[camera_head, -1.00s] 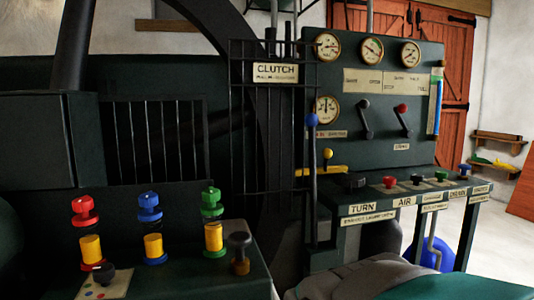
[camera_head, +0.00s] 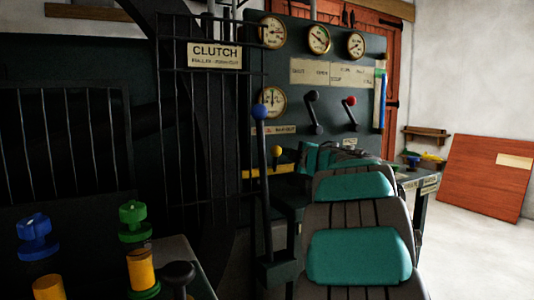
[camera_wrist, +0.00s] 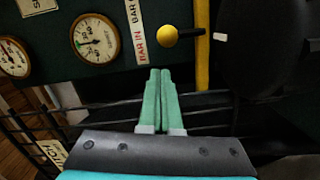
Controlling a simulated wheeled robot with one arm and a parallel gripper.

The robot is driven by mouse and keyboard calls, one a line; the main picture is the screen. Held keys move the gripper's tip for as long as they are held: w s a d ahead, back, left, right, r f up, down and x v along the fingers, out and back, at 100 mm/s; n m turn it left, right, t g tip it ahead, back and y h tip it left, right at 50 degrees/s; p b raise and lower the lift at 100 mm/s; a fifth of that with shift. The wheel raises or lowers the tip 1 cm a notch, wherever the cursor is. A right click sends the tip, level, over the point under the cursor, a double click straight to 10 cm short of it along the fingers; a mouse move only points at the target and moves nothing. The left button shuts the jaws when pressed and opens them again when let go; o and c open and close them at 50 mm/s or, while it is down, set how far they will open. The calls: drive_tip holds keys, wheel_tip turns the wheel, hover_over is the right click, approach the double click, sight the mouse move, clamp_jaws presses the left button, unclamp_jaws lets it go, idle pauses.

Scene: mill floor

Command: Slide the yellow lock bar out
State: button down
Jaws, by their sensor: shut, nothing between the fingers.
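The yellow lock bar (camera_head: 262,171) lies level low on the left of the dark green panel, with a yellow ball knob (camera_head: 276,151) standing above it. In the wrist view the yellow bar (camera_wrist: 202,50) runs upright in the picture, and its knob (camera_wrist: 167,36) on a dark stem sits just beyond my fingertips. My gripper (camera_wrist: 160,72) has its two green fingers together with nothing between them. It points at the knob and appears apart from it. In the head view my arm reaches to the panel right of the knob; the fingertips are hard to make out there.
A tall lever with a blue ball (camera_head: 260,112) stands just left of the knob. A black guard with a CLUTCH sign (camera_head: 214,55) is further left. Gauges (camera_head: 272,102) and two levers are above. Clear floor (camera_head: 475,250) lies at right.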

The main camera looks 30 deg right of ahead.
drive_tip(key=shift+w+f+n+y, duration=0.25)
drive_tip(key=shift+n+y, duration=0.25)
drive_tip(key=shift+n, duration=0.1)
drive_tip(key=w+d, duration=0.1)
drive_tip(key=w, duration=0.9)
drive_tip(key=shift+f+p, duration=0.25)
drive_tip(key=shift+p, duration=0.15)
drive_tip(key=d+p, duration=0.6)
drive_tip(key=d, duration=0.1)
drive_tip(key=shift+s+d, duration=0.25)
drive_tip(key=shift+d, duration=0.1)
drive_tip(key=shift+s, duration=0.1)
